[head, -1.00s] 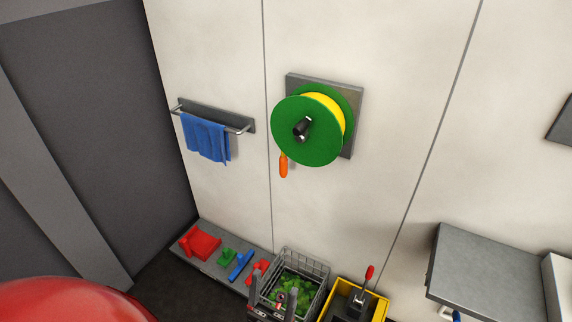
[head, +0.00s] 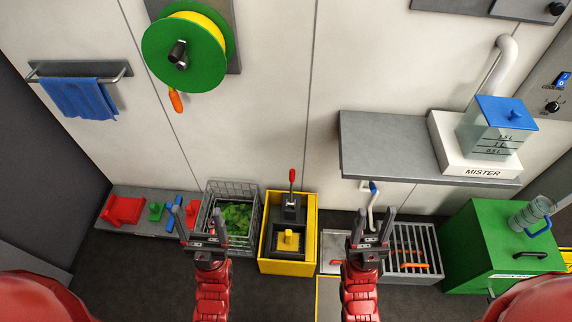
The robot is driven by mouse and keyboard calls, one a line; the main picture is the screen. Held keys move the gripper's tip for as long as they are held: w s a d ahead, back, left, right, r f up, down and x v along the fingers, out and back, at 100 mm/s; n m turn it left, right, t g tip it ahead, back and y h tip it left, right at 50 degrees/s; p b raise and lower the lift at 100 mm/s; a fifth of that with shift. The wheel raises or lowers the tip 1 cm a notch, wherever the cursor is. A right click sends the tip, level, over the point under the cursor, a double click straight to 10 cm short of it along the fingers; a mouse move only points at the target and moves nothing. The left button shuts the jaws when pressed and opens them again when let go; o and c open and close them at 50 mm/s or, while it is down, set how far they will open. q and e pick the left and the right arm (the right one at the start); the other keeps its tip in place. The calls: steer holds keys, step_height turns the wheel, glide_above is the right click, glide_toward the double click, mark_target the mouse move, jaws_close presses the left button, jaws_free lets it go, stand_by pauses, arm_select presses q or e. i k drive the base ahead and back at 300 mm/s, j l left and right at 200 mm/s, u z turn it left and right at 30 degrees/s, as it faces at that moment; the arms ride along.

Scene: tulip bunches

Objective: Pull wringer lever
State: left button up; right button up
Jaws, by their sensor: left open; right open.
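The wringer lever (head: 292,179) is a thin dark rod with a red grip, standing upright on the wringer (head: 293,207) of the yellow mop bucket (head: 287,266). A yellow block-shaped piece (head: 289,240) sits in the bucket's front part. My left gripper (head: 185,217) is open and empty, left of the bucket, in front of the wire basket. My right gripper (head: 371,222) is open and empty, right of the bucket. Neither gripper touches the lever.
A wire basket (head: 213,190) with green leaves stands left of the bucket. A grey shelf (head: 390,150) carries the mister (head: 480,172) at right. A slatted grey crate (head: 425,239) and a green box (head: 480,235) stand below it. A green hose reel (head: 170,65) hangs on the wall.

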mark_target(291, 203)
steer(key=i+l, duration=0.1)
steer(key=l, duration=0.3)
steer(key=i+l+u, duration=0.1)
steer(key=l, duration=0.3)
steer(key=i+l, duration=0.15)
steer(key=l, duration=0.25)
steer(key=i+l+u, duration=0.1)
steer(key=l, duration=0.3)
